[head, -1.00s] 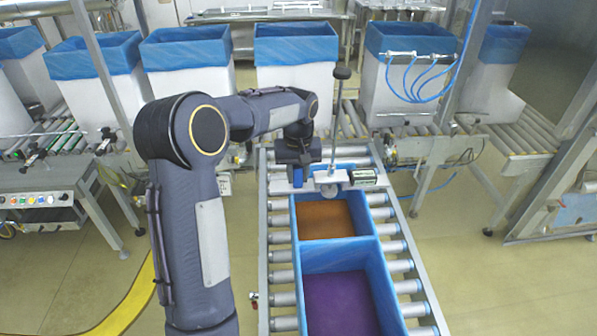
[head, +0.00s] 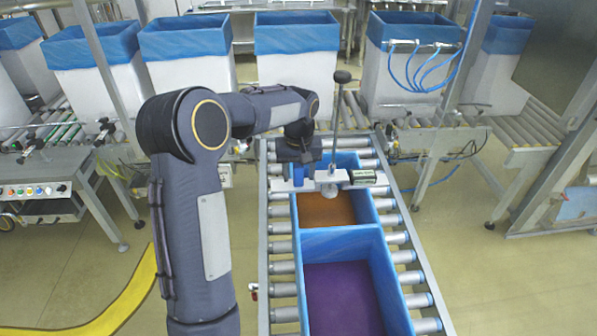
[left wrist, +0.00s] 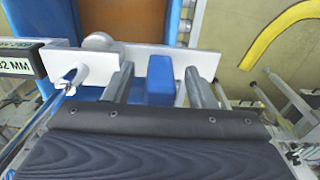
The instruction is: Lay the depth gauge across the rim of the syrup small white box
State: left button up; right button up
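The depth gauge (head: 350,178) has a white crossbar, an upright rod with a black knob, a round foot and a readout block. Its bar spans the far part of the small box (head: 377,205), which has a blue liner and a brown-orange inside. I cannot tell whether the bar touches the rim. In the left wrist view, the gauge's white bar (left wrist: 208,64) crosses above the box's blue edges. My left gripper (left wrist: 157,72) has its fingers on either side of the gauge's blue block (left wrist: 160,82), with gaps on both sides. My right gripper is out of view.
A larger blue-lined box (head: 388,285) with a purple inside adjoins the small box on the near side. Both sit on a roller conveyor (head: 283,245). Several white boxes with blue liners (head: 297,60) stand on another line behind. A metal post frame is at the right.

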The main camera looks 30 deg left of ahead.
pick_arm(q)
jog(key=r, duration=0.7)
jog(key=shift+s+d+r+b, duration=0.1)
jog(key=shift+s+r+b, duration=0.1)
jog(key=shift+r+b, duration=0.2)
dwell(0.3)
